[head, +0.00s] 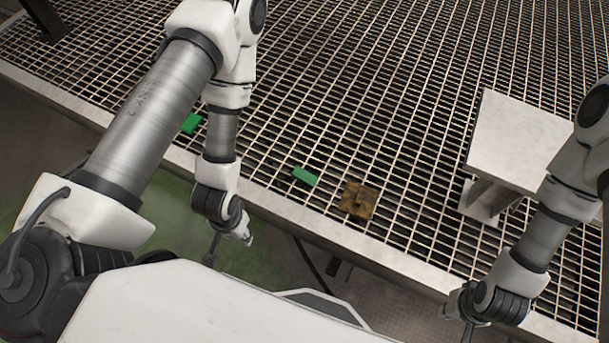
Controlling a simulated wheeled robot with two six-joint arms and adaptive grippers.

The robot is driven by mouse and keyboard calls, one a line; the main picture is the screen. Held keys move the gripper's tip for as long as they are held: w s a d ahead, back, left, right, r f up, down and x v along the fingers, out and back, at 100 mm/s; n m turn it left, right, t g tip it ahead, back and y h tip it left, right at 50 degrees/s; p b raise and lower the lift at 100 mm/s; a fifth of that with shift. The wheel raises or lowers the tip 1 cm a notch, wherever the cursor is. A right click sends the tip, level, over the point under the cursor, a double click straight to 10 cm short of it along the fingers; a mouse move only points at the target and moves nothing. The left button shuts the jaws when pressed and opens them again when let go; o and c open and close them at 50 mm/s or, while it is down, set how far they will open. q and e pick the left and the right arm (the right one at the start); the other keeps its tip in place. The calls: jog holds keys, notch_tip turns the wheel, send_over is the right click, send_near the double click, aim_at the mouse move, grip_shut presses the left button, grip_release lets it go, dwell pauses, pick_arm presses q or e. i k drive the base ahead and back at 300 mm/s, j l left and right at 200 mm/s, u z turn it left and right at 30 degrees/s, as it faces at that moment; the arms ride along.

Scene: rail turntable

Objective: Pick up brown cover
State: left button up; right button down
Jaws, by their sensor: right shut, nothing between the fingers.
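The brown cover (359,200) is a small, square, rusty-looking plate with a raised part on top. It lies on the metal grating near its front edge, between my two arms. My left gripper (212,250) hangs at the end of the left arm, off the grating's front edge and left of the cover. Only a thin dark part of it shows, so its opening is unclear. My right gripper (467,332) is low at the right, near the front edge and apart from the cover. It is shut and empty, partly cut off by the picture's bottom edge.
A green piece (304,177) lies left of the cover, and another green piece (191,123) lies farther left, beside my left arm. A pale metal block (515,140) stands on the grating (360,80) at the right. The grating behind the cover is clear.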

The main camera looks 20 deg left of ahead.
aim_at(359, 200)
jog(key=i+j, duration=0.1)
jog(key=j, duration=0.25)
jog(key=i+j, duration=0.1)
jog(key=j, duration=0.3)
jog(key=j+z, duration=0.1)
jog(key=z, duration=0.35)
jog(key=j+z, duration=0.1)
jog(key=z, duration=0.4)
jog(key=j+z, duration=0.15)
jog(key=z, duration=0.3)
jog(key=j+z, duration=0.1)
jog(key=z, duration=0.35)
